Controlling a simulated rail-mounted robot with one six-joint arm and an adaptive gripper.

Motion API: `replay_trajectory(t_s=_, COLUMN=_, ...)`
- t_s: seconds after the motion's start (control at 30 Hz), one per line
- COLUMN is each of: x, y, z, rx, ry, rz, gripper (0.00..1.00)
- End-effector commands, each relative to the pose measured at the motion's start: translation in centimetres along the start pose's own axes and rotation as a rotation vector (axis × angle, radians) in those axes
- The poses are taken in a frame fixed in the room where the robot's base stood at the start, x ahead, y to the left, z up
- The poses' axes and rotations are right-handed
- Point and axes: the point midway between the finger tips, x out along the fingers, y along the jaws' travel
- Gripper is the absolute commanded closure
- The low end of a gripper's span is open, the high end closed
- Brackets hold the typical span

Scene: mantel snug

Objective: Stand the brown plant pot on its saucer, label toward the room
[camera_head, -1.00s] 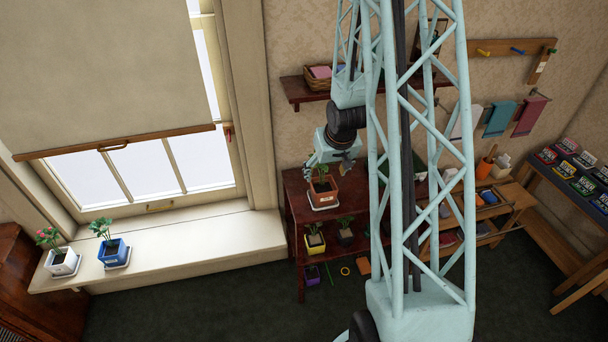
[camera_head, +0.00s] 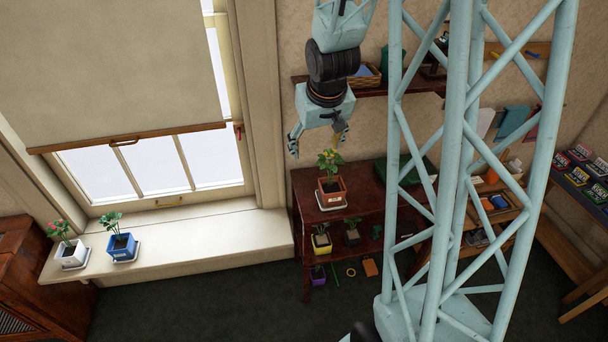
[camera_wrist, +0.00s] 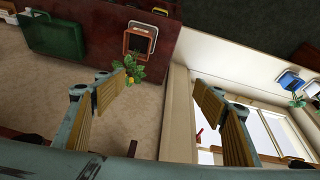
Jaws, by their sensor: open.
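The brown plant pot (camera_head: 332,192), terracotta in colour with a yellow-flowered plant, stands upright on its pale saucer (camera_head: 331,208) on the dark wooden stand. A small pale label shows on the pot's side facing the room. My gripper (camera_head: 318,143) is open and empty, above the plant and apart from it. In the wrist view, my gripper's spread fingers (camera_wrist: 160,88) have nothing between them. The pot (camera_wrist: 137,41) and the saucer's white edge (camera_wrist: 151,29) show there beyond the left finger, with leaves near that fingertip.
White (camera_head: 73,255) and blue (camera_head: 121,246) pots stand on the window sill. A yellow pot (camera_head: 321,243) and a dark pot (camera_head: 352,236) sit on the lower shelf. A wall shelf (camera_head: 375,87) with a basket is behind my arm.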

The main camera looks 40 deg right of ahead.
Motion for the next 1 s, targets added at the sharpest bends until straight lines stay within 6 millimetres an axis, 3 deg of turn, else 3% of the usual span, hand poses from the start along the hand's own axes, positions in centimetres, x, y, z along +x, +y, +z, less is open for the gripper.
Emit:
replay_trajectory(t_s=0.47, x=-9.0, y=-4.2, z=1.4, rx=-0.050, ry=0.002, rz=-0.009, gripper=0.36)
replay_trajectory(t_s=1.0, x=-18.5, y=-8.2, z=5.2, rx=-0.104, ry=0.002, rz=-0.033, gripper=0.36)
